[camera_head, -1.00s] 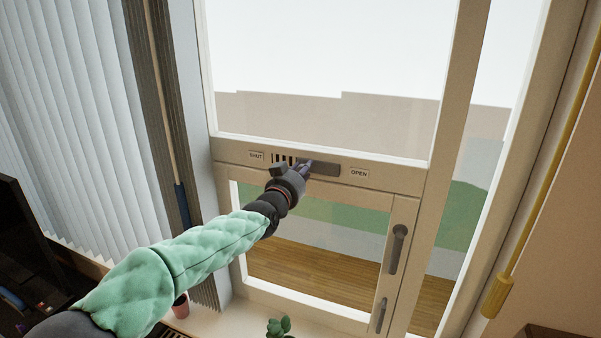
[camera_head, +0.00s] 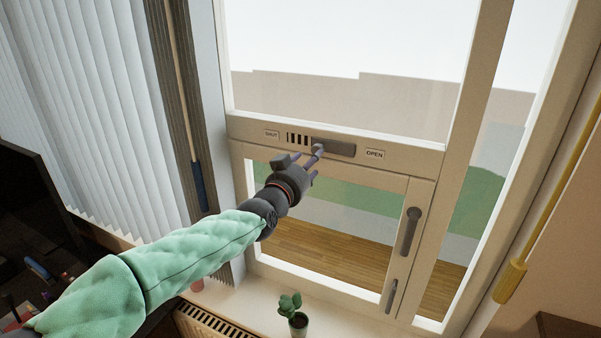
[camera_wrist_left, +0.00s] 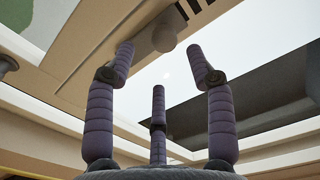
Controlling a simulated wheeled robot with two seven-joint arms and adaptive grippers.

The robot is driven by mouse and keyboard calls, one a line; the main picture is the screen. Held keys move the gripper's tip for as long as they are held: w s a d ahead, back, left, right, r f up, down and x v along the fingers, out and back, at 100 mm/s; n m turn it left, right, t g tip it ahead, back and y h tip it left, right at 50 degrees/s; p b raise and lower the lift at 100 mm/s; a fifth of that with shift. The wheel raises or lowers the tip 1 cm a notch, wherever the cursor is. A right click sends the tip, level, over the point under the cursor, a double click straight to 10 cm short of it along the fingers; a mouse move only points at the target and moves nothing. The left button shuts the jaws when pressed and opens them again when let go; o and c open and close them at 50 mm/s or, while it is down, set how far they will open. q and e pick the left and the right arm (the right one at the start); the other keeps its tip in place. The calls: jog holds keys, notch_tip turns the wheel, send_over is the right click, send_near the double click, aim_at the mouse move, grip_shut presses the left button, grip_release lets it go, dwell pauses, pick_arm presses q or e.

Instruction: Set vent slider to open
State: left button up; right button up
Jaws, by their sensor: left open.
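The vent slider (camera_head: 340,149) is a dark grey plate with a round knob (camera_head: 318,148) at its left end, set in the window's cross rail. It sits toward the OPEN label (camera_head: 374,154), and several dark slots (camera_head: 298,139) are uncovered on the SHUT label (camera_head: 271,133) side. My left gripper (camera_head: 311,167) is open and empty, just below and in front of the knob. In the left wrist view, the knob (camera_wrist_left: 164,38) shows beyond the spread fingers (camera_wrist_left: 160,62); it appears apart from them. My right gripper is out of view.
A lower pane with a grey handle (camera_head: 410,231) is under the rail. A small potted plant (camera_head: 293,311) stands on the sill. Vertical blinds (camera_head: 95,110) and a dark monitor (camera_head: 35,200) are at left. A yellow rod (camera_head: 540,180) hangs at right.

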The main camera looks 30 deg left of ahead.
pick_arm(q)
jog(key=s, duration=0.4)
jog(key=shift+s+d, duration=0.2)
jog(key=shift+s, duration=0.1)
jog(key=shift+f, duration=0.1)
jog(key=w+d+f+g+h, duration=0.1)
jog(key=w+d+f+g, duration=0.1)
jog(key=f, duration=0.8)
jog(key=w+d+f+g, duration=0.2)
jog(key=f+g, duration=0.1)
jog(key=f, duration=0.8)
jog(key=s+d+f+n+g+h, duration=0.1)
jog(key=s+d+f+g, duration=0.1)
jog(key=f, duration=0.8)
jog(key=s+d+f+n+g+h, duration=0.1)
jog(key=s+d+f+g, duration=0.1)
jog(key=f, duration=0.9)
jog(key=s+d+f+n+g+h, duration=0.15)
jog(key=s+d+f+g, duration=0.3)
jog(key=s+f, duration=0.8)
jog(key=s+d+f+n+g+h, duration=0.15)
jog(key=s+d+f+g, duration=0.35)
jog(key=s+f, duration=0.75)
jog(key=d+f+m+y+b, duration=0.1)
jog(key=d+f+b, duration=0.2)
jog(key=f+b, duration=1.3)
jog(key=t+b, duration=0.1)
jog(key=b, duration=0.2)
